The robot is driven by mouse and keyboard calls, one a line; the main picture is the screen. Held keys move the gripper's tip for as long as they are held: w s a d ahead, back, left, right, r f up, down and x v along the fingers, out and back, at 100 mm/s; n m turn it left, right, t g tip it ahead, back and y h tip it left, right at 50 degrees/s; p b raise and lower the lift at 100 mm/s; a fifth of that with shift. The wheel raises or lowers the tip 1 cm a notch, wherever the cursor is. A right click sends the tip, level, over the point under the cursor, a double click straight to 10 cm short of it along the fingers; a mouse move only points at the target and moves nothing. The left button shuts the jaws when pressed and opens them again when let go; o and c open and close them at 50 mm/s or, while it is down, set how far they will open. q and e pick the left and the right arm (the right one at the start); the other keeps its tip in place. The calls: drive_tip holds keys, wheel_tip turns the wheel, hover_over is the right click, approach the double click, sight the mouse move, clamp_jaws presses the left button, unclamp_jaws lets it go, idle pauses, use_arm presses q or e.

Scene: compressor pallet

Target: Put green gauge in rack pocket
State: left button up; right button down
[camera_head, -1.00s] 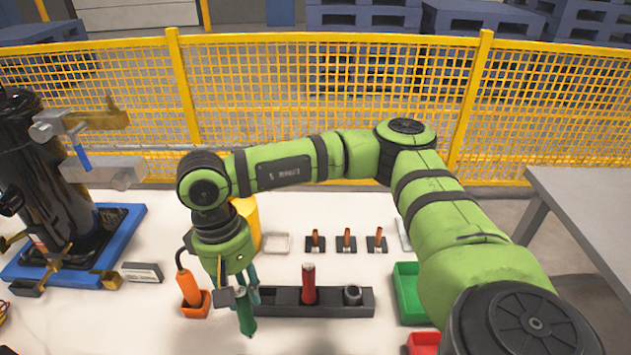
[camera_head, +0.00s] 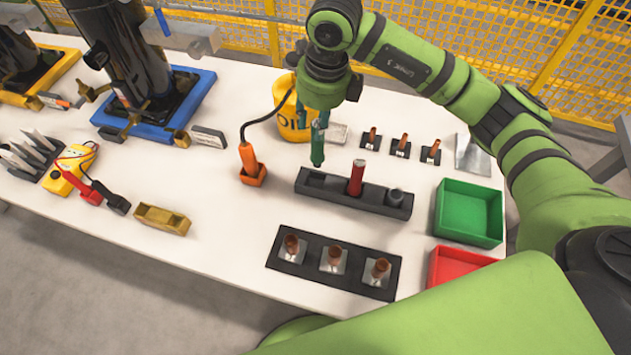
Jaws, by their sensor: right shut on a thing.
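The green gauge (camera_head: 317,149) is a slim dark green piece. It hangs upright in my right gripper (camera_head: 317,120), which is shut on it. The black rack (camera_head: 378,204) lies on the white table. A red-handled gauge (camera_head: 357,176) stands in its middle pocket, and a dark round piece (camera_head: 395,196) is at its right pocket. The left pocket (camera_head: 315,179) looks empty. In the picture the gauge's lower tip is just above this left pocket, apparently clear of the rack; the exact height is hard to judge. My left gripper is not in view.
An orange tool in its holder (camera_head: 251,170) stands left of the rack. The yellow oil can (camera_head: 291,122) is behind the gripper. A black tray with several copper-coloured parts (camera_head: 318,278) lies in front. Green (camera_head: 469,220) and red (camera_head: 455,264) bins stand at right.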

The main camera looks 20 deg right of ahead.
sight(314, 150)
drive_tip(key=m, duration=0.4)
drive_tip(key=shift+w, duration=0.35)
wheel_tip(314, 150, down, 9)
drive_tip(key=p, duration=0.3)
drive_tip(key=shift+f, duration=0.4)
drive_tip(key=shift+f, duration=0.15)
drive_tip(key=c, duration=1)
unclamp_jaws()
drive_tip(key=shift+o, duration=0.2)
